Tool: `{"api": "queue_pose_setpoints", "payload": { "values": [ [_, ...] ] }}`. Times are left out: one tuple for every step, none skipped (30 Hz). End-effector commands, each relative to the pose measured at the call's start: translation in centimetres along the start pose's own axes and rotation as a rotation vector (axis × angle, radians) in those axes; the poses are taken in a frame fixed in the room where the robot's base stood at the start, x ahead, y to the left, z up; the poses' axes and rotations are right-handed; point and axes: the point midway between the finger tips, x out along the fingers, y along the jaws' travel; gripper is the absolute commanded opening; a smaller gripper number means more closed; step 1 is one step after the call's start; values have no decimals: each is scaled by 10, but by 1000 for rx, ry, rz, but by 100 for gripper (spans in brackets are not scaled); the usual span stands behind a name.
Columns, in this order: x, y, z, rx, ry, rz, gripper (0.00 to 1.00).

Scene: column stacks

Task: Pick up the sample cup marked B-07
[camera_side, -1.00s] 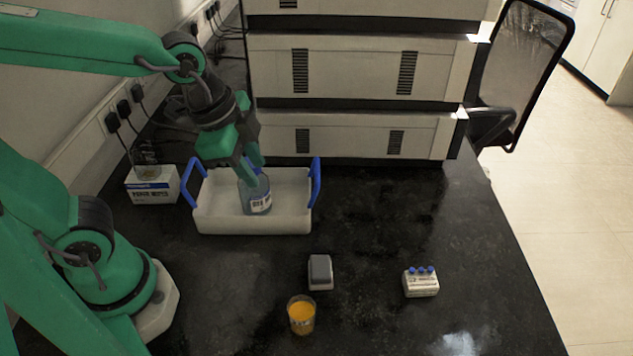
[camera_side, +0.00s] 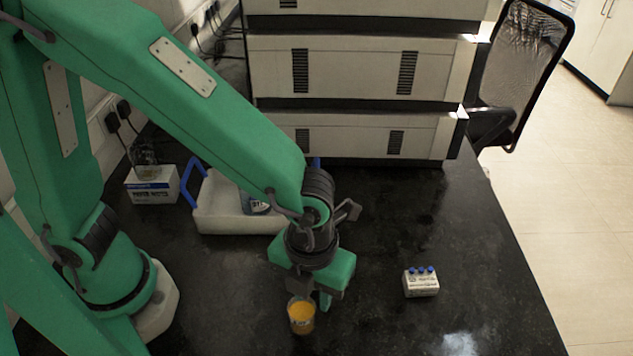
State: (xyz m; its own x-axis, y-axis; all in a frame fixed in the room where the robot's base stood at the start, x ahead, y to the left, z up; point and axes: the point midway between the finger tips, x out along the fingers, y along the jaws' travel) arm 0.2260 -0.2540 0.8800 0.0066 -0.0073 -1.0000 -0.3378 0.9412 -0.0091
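A clear cup with orange contents (camera_side: 301,317) stands upright on the black bench at the front middle. Faint marks show on it, but I cannot read B-07. My gripper (camera_side: 312,293) points down right at the cup, with one green finger at the cup's right side and the other side partly hidden. I cannot tell whether the fingers touch the cup or whether they are shut on it.
A white tray (camera_side: 218,222) with blue handles holds a bottle (camera_side: 258,208), partly hidden by my arm. A small white rack with blue caps (camera_side: 421,283) stands to the right. A white box (camera_side: 152,186) stands at the left. The bench's right side is mostly clear.

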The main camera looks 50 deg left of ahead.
Motion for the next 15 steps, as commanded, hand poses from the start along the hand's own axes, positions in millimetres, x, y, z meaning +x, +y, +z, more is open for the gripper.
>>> {"api": "queue_pose_setpoints", "payload": {
  "values": [
    [3,-2,-3,31,2,5,29],
    [4,-3,-4,45,3,7,29],
    [5,-3,-5,58,4,9,29],
    [6,-4,-6,63,4,10,29],
    [6,-4,-6,67,5,10,29],
    [6,-4,-6,68,5,10,29],
    [6,-4,-6,68,5,10,29],
    [6,-4,-6,68,4,10,29],
    [7,-4,-6,67,5,11,29],
    [8,-3,-6,67,5,11,29],
    [10,-3,-6,66,5,11,29],
    [12,-3,-6,66,5,11,29],
    [14,-3,-6,66,5,11,29],
    [17,-3,-6,66,5,11,29],
    [20,-3,-6,65,5,12,29]
  ]
}}
